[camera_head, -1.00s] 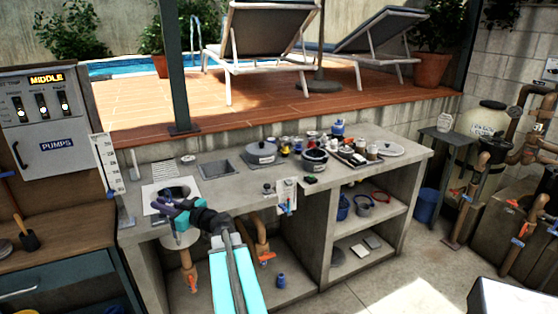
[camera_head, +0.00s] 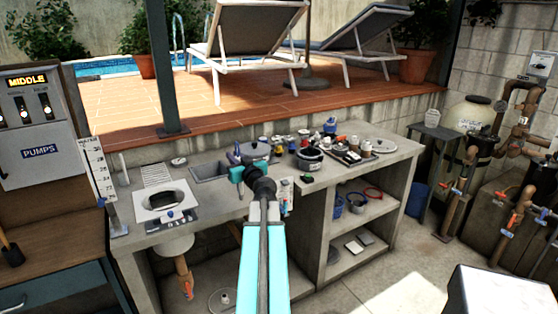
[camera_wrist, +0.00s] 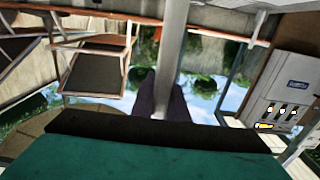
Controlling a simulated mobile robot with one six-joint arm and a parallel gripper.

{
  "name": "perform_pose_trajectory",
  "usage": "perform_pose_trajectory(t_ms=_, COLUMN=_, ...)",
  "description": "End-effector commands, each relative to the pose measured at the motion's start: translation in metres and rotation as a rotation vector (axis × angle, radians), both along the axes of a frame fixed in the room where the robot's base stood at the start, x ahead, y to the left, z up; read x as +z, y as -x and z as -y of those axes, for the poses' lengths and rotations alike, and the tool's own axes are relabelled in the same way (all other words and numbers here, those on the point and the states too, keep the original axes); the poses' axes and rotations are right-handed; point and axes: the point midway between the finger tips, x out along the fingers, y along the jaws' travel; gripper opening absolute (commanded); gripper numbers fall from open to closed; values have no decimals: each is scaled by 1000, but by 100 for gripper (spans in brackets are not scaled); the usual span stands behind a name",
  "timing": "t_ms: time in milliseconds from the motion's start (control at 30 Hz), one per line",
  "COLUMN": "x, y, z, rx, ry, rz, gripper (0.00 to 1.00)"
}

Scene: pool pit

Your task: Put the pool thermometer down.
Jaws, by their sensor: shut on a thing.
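In the head view I cannot clearly make out the rod. The gap between it and the counter cannot be told.
A lidded grey pot (camera_head: 257,150), an open dark pot (camera_head: 309,158) and several small jars crowd the counter's back right. A white plate with a round opening (camera_head: 163,201) lies left. A white scale board (camera_head: 97,168) stands at the left end.

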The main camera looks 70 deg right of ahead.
Motion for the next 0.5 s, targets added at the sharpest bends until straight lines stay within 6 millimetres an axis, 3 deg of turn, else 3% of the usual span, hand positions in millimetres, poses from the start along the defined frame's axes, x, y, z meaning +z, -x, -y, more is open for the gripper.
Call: perform_pose_trajectory(t_ms=500, x=0, y=-10, z=8, rx=4, ry=-1, rz=-1, gripper=0)
